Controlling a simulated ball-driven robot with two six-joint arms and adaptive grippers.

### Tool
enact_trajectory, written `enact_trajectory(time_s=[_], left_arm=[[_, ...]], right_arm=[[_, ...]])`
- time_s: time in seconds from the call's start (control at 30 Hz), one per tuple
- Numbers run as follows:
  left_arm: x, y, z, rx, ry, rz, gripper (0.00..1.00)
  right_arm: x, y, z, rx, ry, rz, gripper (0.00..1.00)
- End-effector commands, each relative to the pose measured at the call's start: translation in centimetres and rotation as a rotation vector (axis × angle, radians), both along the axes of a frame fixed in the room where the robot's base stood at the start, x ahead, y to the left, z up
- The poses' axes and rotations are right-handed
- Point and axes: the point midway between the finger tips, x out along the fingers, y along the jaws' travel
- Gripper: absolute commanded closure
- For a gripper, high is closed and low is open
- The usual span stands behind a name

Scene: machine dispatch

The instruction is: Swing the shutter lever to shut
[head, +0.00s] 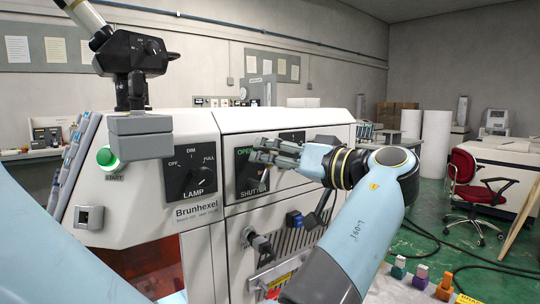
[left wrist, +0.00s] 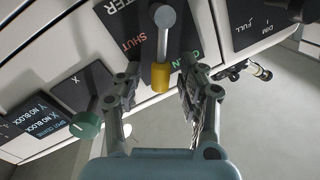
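The black shutter panel (head: 243,187) is on the front of the white machine, with a green OPEN label at its upper left. My left gripper (head: 266,150) is in front of it and hides most of the lever in the head view. In the left wrist view, the shutter lever (left wrist: 161,50) has a grey shaft and a yellow end, between a red SHUT label and a green OPEN label. The open fingers of my left gripper (left wrist: 160,76) stand on either side of the yellow end, with gaps visible. My right gripper is not in view.
The lamp dial (head: 190,176) is left of the shutter panel, and a lit green start button (head: 107,157) is farther left. A green knob (left wrist: 86,125) is near the gripper in the left wrist view. Small coloured blocks (head: 421,277) are at the lower right. A red chair (head: 465,172) stands farther right.

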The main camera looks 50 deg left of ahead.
Motion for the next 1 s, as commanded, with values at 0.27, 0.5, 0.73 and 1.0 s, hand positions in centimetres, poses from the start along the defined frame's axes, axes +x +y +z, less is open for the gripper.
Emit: enact_trajectory(time_s=[0.27,0.5,0.73,1.0], left_arm=[[0.00,0.01,0.01,0.000,0.000,0.000,0.93],[0.01,0.01,0.02,0.000,0.000,0.000,1.00],[0.01,-0.01,0.00,0.000,0.000,0.000,1.00],[0.18,-0.04,-0.15,0.001,0.027,-0.001,1.00]], right_arm=[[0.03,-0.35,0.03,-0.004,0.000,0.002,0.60],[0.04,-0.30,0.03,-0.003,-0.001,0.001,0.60],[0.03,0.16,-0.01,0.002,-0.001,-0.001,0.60],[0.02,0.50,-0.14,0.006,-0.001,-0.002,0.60]])
